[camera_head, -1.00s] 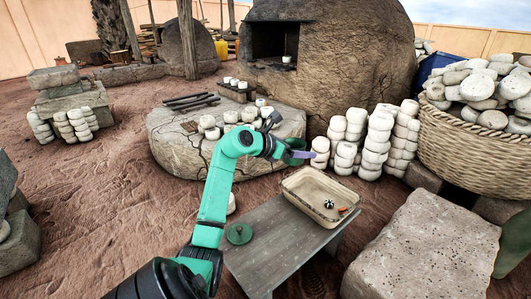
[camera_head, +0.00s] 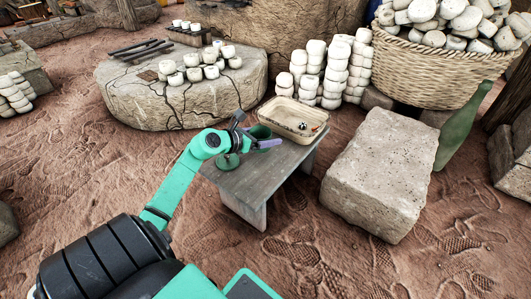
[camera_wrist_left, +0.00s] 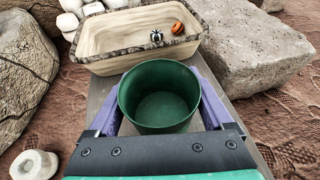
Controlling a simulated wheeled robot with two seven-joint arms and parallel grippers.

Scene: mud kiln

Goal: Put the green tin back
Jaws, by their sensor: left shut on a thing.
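The green tin (camera_head: 260,131) is open at the top and looks empty inside. My left gripper (camera_head: 266,143) is shut on it, with purple fingers on either side of the tin (camera_wrist_left: 160,95) in the left wrist view. The tin is upright or nearly so, at the bench, just in front of the tray. I cannot tell whether its base touches the wood. A round green lid-like disc (camera_head: 228,161) lies on the grey bench (camera_head: 250,182), partly behind my arm. My right gripper is out of view.
A beige tray (camera_head: 278,112) on the bench's far end holds a black-and-white ball (camera_wrist_left: 156,36) and an orange item (camera_wrist_left: 177,28). A big stone block (camera_head: 380,170) stands right of the bench, a green bottle (camera_head: 460,125) beyond. A round cracked stone slab (camera_head: 150,95) lies behind left.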

